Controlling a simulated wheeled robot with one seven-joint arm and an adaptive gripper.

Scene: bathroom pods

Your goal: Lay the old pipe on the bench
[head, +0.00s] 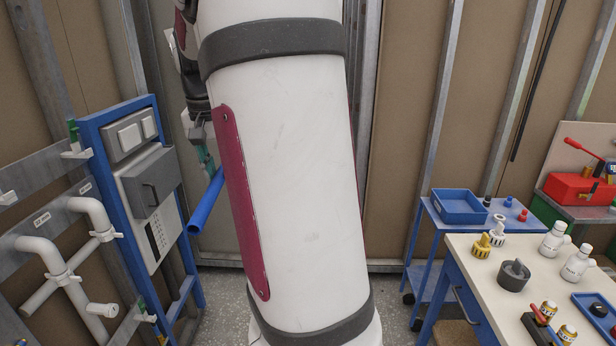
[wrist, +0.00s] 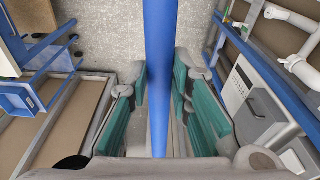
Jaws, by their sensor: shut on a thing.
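A long blue pipe (head: 206,203), which I take as the old pipe, is held in the air left of my arm in the head view. My gripper (head: 204,157) is partly hidden behind my own arm there, with a teal finger pad showing. In the wrist view the pipe (wrist: 159,40) runs straight between the two teal pads of my gripper (wrist: 159,88), which is shut on it. The cream-topped bench (head: 481,298) with a blue frame stands at the lower right of the head view, well apart from the pipe.
The bench carries yellow and white fittings (head: 488,241), a dark grey piece (head: 514,274), white bottles (head: 554,239) and a blue tray (head: 600,312). A blue trolley (head: 428,240) stands behind it. White bent pipes (head: 60,268) and a blue-framed panel (head: 95,140) stand left, near the held pipe.

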